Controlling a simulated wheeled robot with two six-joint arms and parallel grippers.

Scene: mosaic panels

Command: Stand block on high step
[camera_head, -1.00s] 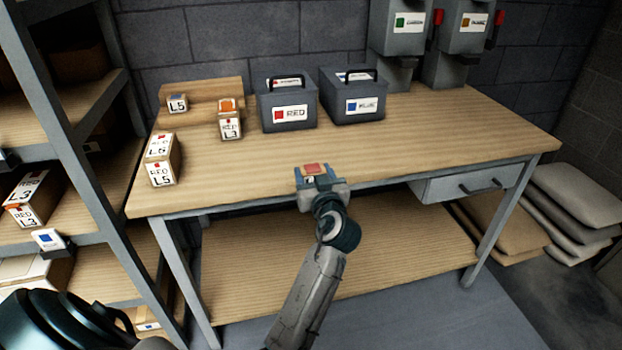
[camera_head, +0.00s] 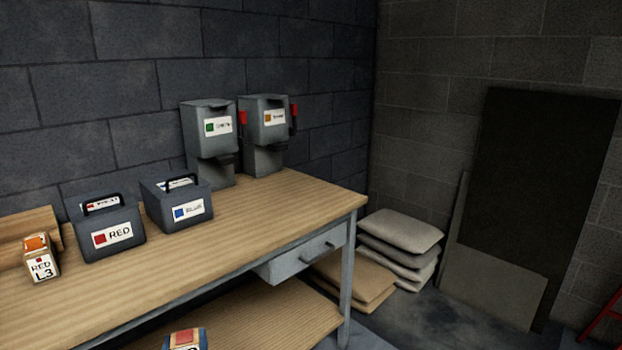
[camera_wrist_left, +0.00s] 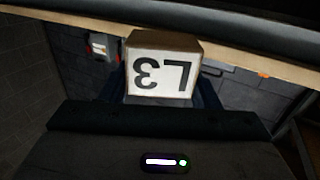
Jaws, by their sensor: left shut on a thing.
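A block (camera_head: 185,340) with a red patch on its pale top shows at the bottom edge of the head view. My left gripper (camera_head: 186,346) is shut on it, with only a little blue of the gripper showing. In the left wrist view the held block (camera_wrist_left: 160,65) shows a white label reading L3, upside down. The wooden step (camera_head: 30,222) stands at the back left of the workbench, partly cut off by the frame edge. My right gripper is not in view.
Another block (camera_head: 40,262), labelled RED L3, stands before the step. A RED box (camera_head: 105,232) and a blue-labelled box (camera_head: 177,206) stand beside it on the workbench (camera_head: 200,265). Two grey dispensers (camera_head: 210,145) stand behind. Sacks (camera_head: 395,235) lie at right. The bench's front is clear.

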